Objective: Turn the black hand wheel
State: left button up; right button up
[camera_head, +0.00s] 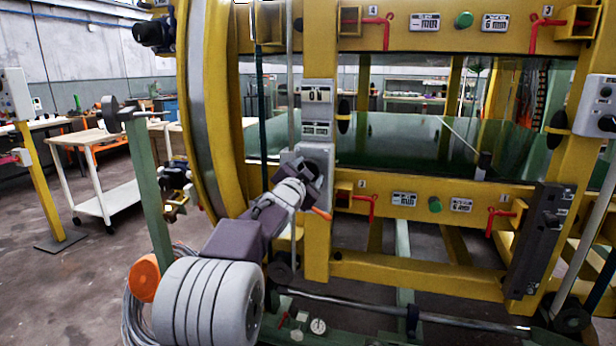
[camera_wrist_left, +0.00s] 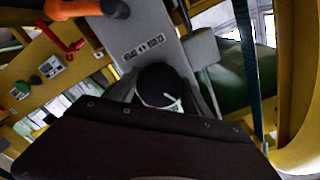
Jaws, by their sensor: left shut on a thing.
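The black hand wheel (camera_head: 317,160) is a small dark round knob on a grey plate on the yellow frame's front post, near the middle of the head view. My left gripper (camera_head: 303,179) is at the wheel, shut on it, and hides its lower left part. In the left wrist view the dark round wheel (camera_wrist_left: 157,83) lies between the grey fingers of my left gripper (camera_wrist_left: 163,95). My dark gripper body covers the bottom of that view. My right gripper is not in view.
An orange handle (camera_head: 322,213) sticks out just below right of the gripper; it also shows in the left wrist view (camera_wrist_left: 85,8). A labelled grey box (camera_head: 317,95) is above the wheel. Red levers (camera_head: 375,205) and a yellow ring (camera_head: 210,100) flank it.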

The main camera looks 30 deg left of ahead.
pick_arm(q)
jog(key=shift+m, duration=1)
jog(key=shift+b, duration=0.3)
jog(key=o, duration=1.4)
jog(key=v, duration=0.9)
jog(key=shift+p, duration=0.35)
